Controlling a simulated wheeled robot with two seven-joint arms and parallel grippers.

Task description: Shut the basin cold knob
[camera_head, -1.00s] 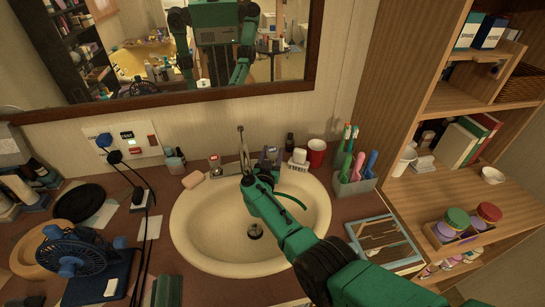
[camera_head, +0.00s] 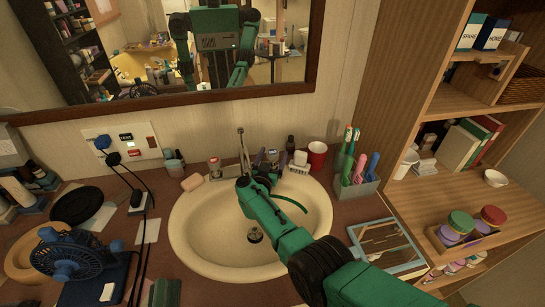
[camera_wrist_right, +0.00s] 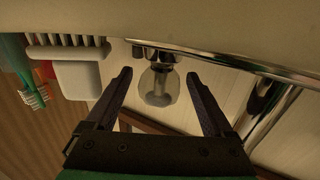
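The basin (camera_head: 195,235) is a cream oval sink set in a brown counter. Its tall metal faucet (camera_head: 242,148) stands at the back rim. A knob with a red mark (camera_head: 213,163) is left of the faucet. In the right wrist view, a clear, rounded knob (camera_wrist_right: 158,86) on a metal stem sits between the fingers of my right gripper (camera_wrist_right: 160,82), with gaps on both sides. In the head view, my right gripper (camera_head: 265,161) reaches over the basin to the right of the faucet and mostly hides this knob. My right gripper is open. My left gripper is not in view.
A soap bar (camera_head: 191,183) lies left of the faucet. A white brush (camera_head: 299,161), a red cup (camera_head: 317,154) and a toothbrush holder (camera_head: 357,185) stand right of the knob. A blue fan (camera_head: 75,256) is at the left. A mirror frame (camera_head: 200,101) is above.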

